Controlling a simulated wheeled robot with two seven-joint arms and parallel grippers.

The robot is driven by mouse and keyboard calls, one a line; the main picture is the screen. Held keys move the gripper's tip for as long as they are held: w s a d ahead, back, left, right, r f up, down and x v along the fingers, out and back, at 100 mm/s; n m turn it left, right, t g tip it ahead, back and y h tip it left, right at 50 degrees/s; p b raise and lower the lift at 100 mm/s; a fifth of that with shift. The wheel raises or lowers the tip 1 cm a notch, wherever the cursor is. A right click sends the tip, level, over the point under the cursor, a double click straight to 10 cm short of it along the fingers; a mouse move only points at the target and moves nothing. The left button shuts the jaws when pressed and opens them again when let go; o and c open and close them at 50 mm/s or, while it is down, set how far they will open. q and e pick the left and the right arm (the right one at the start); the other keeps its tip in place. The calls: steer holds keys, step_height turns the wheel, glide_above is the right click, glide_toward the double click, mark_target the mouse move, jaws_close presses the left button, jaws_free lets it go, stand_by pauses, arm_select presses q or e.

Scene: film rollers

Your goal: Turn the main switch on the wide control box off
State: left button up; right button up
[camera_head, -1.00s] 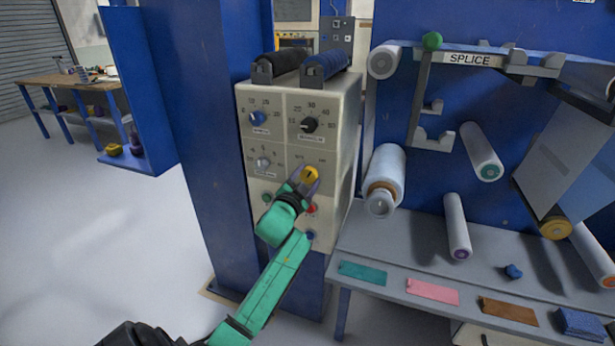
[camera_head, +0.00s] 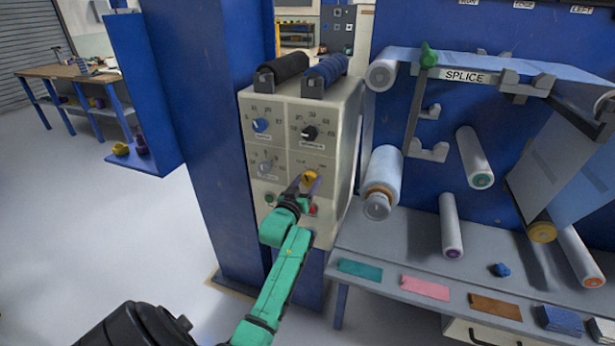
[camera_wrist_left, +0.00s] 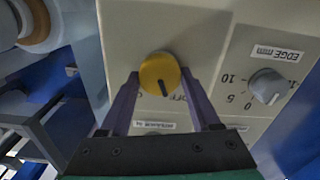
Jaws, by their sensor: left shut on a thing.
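The wide control box (camera_head: 345,130) is a cream box mounted on a blue post. The yellow main switch knob (camera_head: 310,177) is low on its front panel, and it also shows in the left wrist view (camera_wrist_left: 160,72). My left gripper (camera_head: 308,186) has purple fingers around the knob, one on each side, and is shut on it. In the wrist view the knob's dark mark points down and slightly right, near partly hidden "OFF" lettering. My green left arm covers part of the lower panel. My right gripper is not in view.
A red button (camera_head: 313,210) is just below. Film rollers (camera_head: 382,180) and a grey shelf (camera_head: 385,240) stand close on the right.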

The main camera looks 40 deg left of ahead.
arm_select(q)
steer(key=shift+n+p, duration=0.6)
steer(key=shift+n, duration=0.6)
steer(key=shift+f, duration=0.1)
steer(key=o, duration=1.4)
steer(key=shift+c, duration=0.2)
steer(key=v, duration=1.4)
steer(key=shift+s+b, duration=0.3)
steer(key=shift+b, duration=0.05)
steer(key=shift+d, duration=0.1)
